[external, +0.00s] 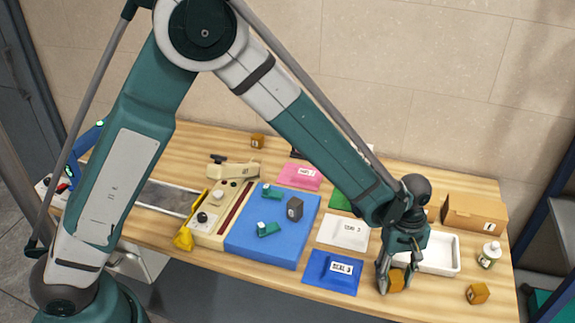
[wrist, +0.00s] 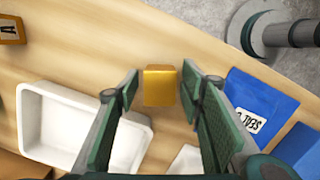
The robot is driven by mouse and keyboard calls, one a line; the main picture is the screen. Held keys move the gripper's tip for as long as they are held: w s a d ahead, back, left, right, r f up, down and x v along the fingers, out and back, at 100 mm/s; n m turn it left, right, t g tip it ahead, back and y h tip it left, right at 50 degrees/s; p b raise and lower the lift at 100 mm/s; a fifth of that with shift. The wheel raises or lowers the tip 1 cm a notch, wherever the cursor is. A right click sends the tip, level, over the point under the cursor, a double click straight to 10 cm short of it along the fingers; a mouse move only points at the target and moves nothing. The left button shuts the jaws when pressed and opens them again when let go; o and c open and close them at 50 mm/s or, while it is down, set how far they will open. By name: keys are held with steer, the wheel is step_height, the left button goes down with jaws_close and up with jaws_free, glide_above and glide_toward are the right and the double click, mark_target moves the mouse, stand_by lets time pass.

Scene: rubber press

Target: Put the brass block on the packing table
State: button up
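A brass-coloured block (external: 398,282) is at the front of the wooden table (external: 440,303), just under my gripper (external: 397,268). In the wrist view the plain golden block (wrist: 159,87) lies between the two green-padded fingers of my gripper (wrist: 160,80). A narrow gap shows on each side of it, so the fingers look open around it and not closed on it. The block's underside is hidden, and I cannot tell for sure whether it touches the table. Similar orange-brown cubes stand at the front right (external: 478,293) and the back (external: 257,141).
A white tray (external: 456,256) stands just behind and right of my gripper. A blue packet (external: 332,273) and a white packet (external: 343,232) lie to the left. A blue mat (external: 250,238) carries a dark block (external: 295,208). A cardboard box (external: 474,213) and bottle (external: 489,254) stand at right.

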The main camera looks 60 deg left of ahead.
mark_target(394, 271)
steer(key=shift+r, duration=0.15)
step_height(394, 271, up, 12)
steer(key=a, duration=0.1)
steer(key=shift+w+a, duration=0.3)
steer(key=shift+a, duration=0.05)
stand_by(0.5)
stand_by(0.5)
